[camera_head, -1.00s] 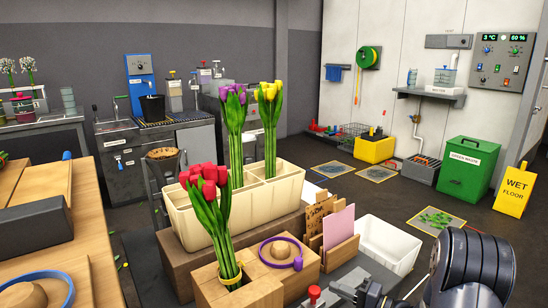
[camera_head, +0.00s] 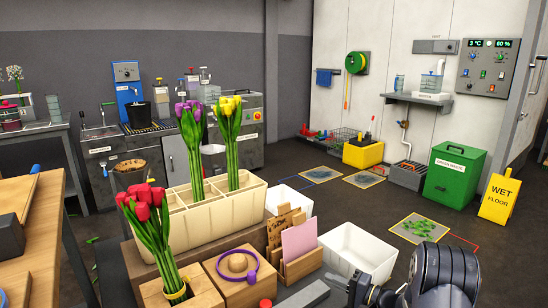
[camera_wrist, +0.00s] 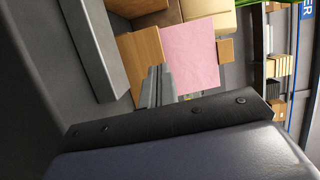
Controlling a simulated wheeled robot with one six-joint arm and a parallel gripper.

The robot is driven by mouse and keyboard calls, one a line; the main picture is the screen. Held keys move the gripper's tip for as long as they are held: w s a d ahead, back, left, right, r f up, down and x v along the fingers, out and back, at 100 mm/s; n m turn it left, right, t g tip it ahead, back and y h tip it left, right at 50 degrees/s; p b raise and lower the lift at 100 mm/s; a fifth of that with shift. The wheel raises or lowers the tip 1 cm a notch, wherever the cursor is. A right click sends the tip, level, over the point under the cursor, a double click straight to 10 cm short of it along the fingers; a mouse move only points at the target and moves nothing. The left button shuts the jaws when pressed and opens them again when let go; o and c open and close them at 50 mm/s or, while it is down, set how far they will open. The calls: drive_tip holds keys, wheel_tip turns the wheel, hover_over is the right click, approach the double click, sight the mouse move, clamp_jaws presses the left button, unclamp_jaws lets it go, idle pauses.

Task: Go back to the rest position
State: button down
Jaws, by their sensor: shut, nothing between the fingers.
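My arm shows at the lower right of the head view, with my gripper (camera_head: 358,288) low in front of the white bin. In the wrist view my gripper (camera_wrist: 157,76) has its two fingers together, shut and empty. Behind the fingertips is a pink card (camera_wrist: 190,55) in a wooden holder. The same pink card (camera_head: 299,240) stands upright in the head view, left of my gripper. I cannot tell the exact gap between fingers and card.
Red tulips (camera_head: 148,222) stand in a wooden block at front left. A cream divided box (camera_head: 250,200) holds purple tulips (camera_head: 190,150) and yellow tulips (camera_head: 230,130). A white bin (camera_head: 340,238) stands behind my gripper. Grey floor (camera_head: 320,195) lies open beyond.

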drive_tip(key=d, duration=0.3)
drive_tip(key=shift+s+r+p, duration=0.15)
drive_tip(key=shift+p, duration=0.2)
drive_tip(key=p+v, duration=0.1)
drive_tip(key=v, duration=0.7)
drive_tip(key=shift+s+a, duration=0.1)
